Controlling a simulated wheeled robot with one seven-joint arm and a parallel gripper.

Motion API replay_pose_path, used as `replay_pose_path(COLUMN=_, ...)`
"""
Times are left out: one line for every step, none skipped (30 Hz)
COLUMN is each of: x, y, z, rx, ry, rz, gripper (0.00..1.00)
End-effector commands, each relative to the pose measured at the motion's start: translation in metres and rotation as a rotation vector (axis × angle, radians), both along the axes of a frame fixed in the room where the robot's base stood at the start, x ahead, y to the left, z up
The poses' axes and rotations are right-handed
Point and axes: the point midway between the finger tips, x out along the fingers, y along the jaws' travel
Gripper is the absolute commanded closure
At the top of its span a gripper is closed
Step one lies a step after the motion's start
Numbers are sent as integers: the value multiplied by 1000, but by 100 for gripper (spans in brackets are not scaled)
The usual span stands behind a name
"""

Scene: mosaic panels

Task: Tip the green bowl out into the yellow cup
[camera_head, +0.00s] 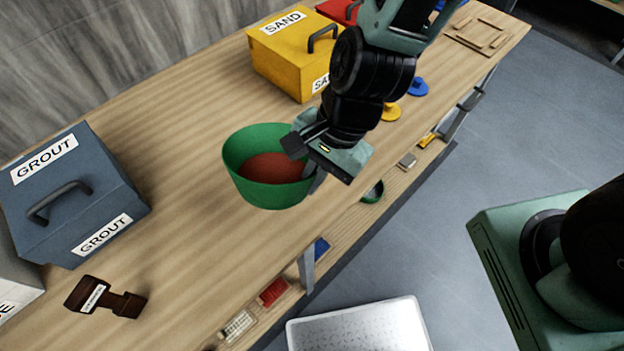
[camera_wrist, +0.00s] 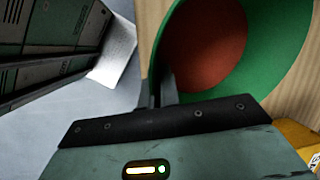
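The green bowl (camera_head: 268,195) is above the near part of the wooden bench, upright or nearly so, with a reddish-brown fill inside. I cannot tell whether its base touches the bench. My gripper (camera_head: 308,165) is at the bowl's right rim. In the wrist view the bowl (camera_wrist: 285,45) fills the upper right, and the narrow fingers of my gripper (camera_wrist: 160,88) are close together at its rim, apparently pinching the wall.
A lower shelf holds small pieces. Bench left of the bowl is clear.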

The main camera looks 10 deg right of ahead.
Motion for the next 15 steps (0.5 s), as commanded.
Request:
replay_pose_path(x=2, y=-1, z=2, rx=18, ry=27, rz=-7, gripper=100)
replay_pose_path(x=3, y=-1, z=4, rx=29, ry=44, rz=-7, gripper=100)
replay_pose_path(x=3, y=-1, z=6, rx=45, ry=69, rz=-8, gripper=100)
replay_pose_path(x=3, y=-1, z=9, rx=56, ry=95, rz=-9, gripper=100)
replay_pose_path(x=3, y=-1, z=11, rx=70, ry=119, rz=-8, gripper=100)
replay_pose_path(x=4, y=-2, z=13, rx=88, ry=149, rz=-9, gripper=100)
replay_pose_path(x=4, y=-1, z=16, rx=104, ry=172, rz=-8, gripper=100)
replay_pose_path(x=4, y=-1, z=18, rx=117, ry=198, rz=-7, gripper=100)
replay_pose_path(x=4, y=-2, z=20, rx=136, ry=233, rz=-8, gripper=100)
replay_pose_path(x=5, y=-2, z=23, rx=152, ry=257, rz=-9, gripper=100)
replay_pose_path(x=6, y=-2, z=22, rx=170, ry=288, rz=-7, gripper=100)
replay_pose_path(x=8, y=-4, z=23, rx=194, ry=331, rz=-7, gripper=100)
replay_pose_path(x=10, y=-5, z=24, rx=213, ry=362, rz=-8, gripper=100)
replay_pose_path(x=11, y=-5, z=25, rx=229, ry=394, rz=-6, gripper=100)
replay_pose_path(x=14, y=-7, z=26, rx=254, ry=433, rz=-7, gripper=100)
